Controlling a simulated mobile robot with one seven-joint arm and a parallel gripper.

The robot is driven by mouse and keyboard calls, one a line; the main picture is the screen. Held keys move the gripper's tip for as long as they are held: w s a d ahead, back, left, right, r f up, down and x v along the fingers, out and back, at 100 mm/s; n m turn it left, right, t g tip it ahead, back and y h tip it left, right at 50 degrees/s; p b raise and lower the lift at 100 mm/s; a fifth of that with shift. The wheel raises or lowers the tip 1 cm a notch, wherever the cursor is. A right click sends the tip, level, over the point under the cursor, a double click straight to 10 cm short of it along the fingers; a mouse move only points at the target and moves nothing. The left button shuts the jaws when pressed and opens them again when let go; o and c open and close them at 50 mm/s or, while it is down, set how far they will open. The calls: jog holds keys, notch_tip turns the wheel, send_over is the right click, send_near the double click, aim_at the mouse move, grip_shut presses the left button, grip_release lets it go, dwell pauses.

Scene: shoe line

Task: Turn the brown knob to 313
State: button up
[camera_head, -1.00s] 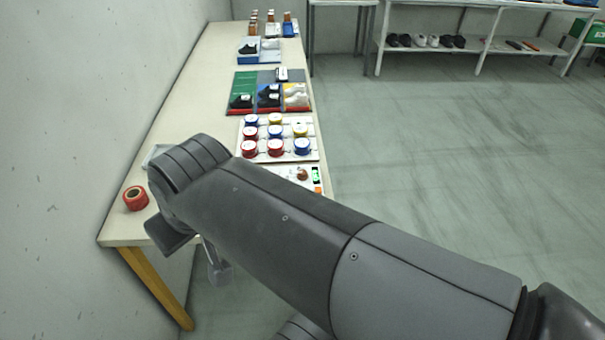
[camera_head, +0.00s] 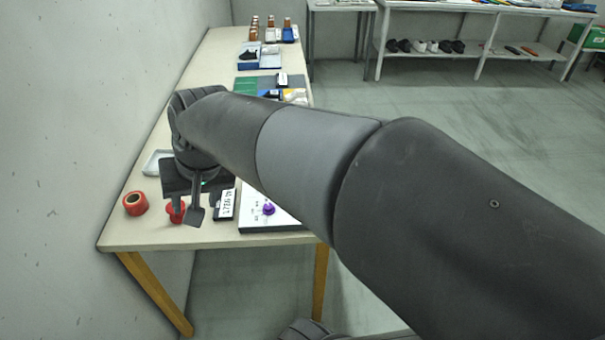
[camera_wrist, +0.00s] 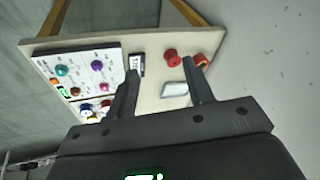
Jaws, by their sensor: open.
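The brown knob (camera_wrist: 75,91) sits on a white panel (camera_wrist: 85,54) in the wrist view, beside a small lit green display (camera_wrist: 63,91) whose digits are too small to read. In the head view my arm hides the brown knob; only the near part of the panel (camera_head: 255,223) with a purple knob (camera_head: 268,209) shows. My gripper (camera_head: 186,209) is open and empty above the near left of the table, left of the panel. In the wrist view its fingers (camera_wrist: 160,72) are spread apart, and the brown knob lies to their left.
Other knobs, teal (camera_wrist: 61,70), magenta (camera_wrist: 103,86) and orange (camera_wrist: 53,82), surround the brown one. Red tape rolls (camera_head: 135,203), a labelled black box (camera_head: 226,205) and a pale tray (camera_head: 156,163) stand on the table near my gripper. A wall borders the table's left side.

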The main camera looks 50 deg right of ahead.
jog(key=w+d+f+m+g, duration=0.15)
jog(key=d+f+m, duration=0.25)
jog(key=d+m, duration=0.55)
jog(key=w+d+f+m+g+h, duration=0.1)
jog(key=w+d+f+m, duration=0.25)
jog(key=d, duration=1.15)
jog(key=w+d+f+m+g, duration=0.2)
jog(key=d+f+m, duration=0.4)
jog(key=d, duration=0.6)
jog(key=shift+m, duration=0.5)
jog(key=f, duration=0.9)
jog(key=shift+s+f, duration=0.2)
jog(key=shift+f, duration=0.2)
jog(key=c, duration=1)
